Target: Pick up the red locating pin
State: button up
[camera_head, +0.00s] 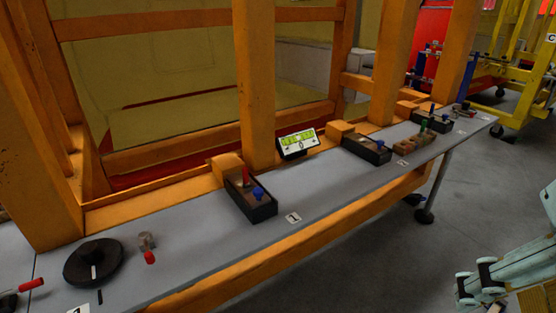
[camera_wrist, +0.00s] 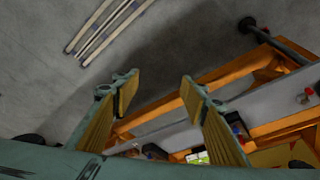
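A red locating pin (camera_head: 245,176) stands upright in a black bin (camera_head: 263,213) on the grey bench, beside a blue pin (camera_head: 257,193). Another small red-ended piece (camera_head: 149,257) lies on the bench further left; I cannot tell whether it is also a pin. My gripper (camera_head: 474,287) is at the lower right, off the bench's front side and well away from the bin. In the wrist view my gripper (camera_wrist: 157,84) has its two fingers wide apart with nothing between them. A red-topped piece (camera_wrist: 308,92) shows at that view's right edge.
The grey bench (camera_head: 320,195) runs along an orange frame (camera_head: 256,80). It carries a black disc (camera_head: 93,262), a green-lit display (camera_head: 297,143) and further bins (camera_head: 366,149). Bench leg (camera_head: 432,190) stands at the far end. Open floor lies before the bench.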

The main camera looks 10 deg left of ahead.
jog(key=shift+c, duration=0.7)
jog(key=c, duration=0.3)
jog(key=shift+w+r, duration=0.1)
